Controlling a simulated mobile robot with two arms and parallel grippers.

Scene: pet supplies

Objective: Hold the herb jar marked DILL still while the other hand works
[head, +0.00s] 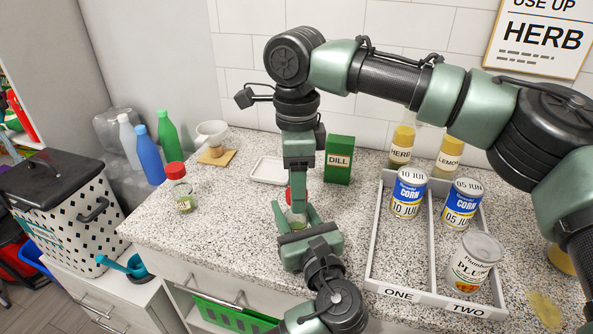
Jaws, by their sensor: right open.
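A glass jar (297,218) with green contents stands on the counter between my two grippers. A bit of its red lid (289,192) shows; its label is hidden, so I cannot read DILL on it. My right gripper (299,200) is open and points down over the lid, hiding much of it. My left gripper (294,210) reaches in from the front with its fingers spread on either side of the jar; contact is unclear. A green box (339,160) labelled DILL stands behind to the right. Another red-lidded jar (183,195) stands at left, its small label unreadable.
A divided tray (433,255) marked ONE and TWO holds several cans at right. A small white dish (268,170) lies behind my grippers. Bottles (148,155) stand at the far left. The front-left counter is clear.

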